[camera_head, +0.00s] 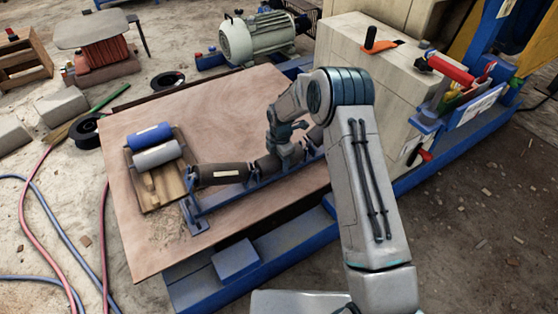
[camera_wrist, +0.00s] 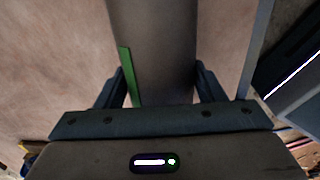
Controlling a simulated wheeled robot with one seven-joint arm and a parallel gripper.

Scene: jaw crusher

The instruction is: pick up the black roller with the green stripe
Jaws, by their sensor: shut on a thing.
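The black roller with the green stripe (camera_wrist: 160,40) fills the gap between the fingers of my gripper (camera_wrist: 163,85) in the wrist view. Its green stripe (camera_wrist: 128,76) runs along the left side, near the left finger. In the head view my gripper (camera_head: 290,148) is over a row of dark rollers along a blue rack, shut on one of them (camera_head: 267,165). The stripe cannot be made out there, and the gripper partly hides the roller. I cannot tell whether the held roller still touches the rack.
A dark roller with a pale label (camera_head: 221,173) lies left in the blue rack (camera_head: 240,194). A wooden tray (camera_head: 167,187) holds a blue roller (camera_head: 151,136) and a grey roller (camera_head: 157,154). A pale block-like machine (camera_head: 365,85) stands right. The brown board (camera_head: 215,115) is clear behind the rack.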

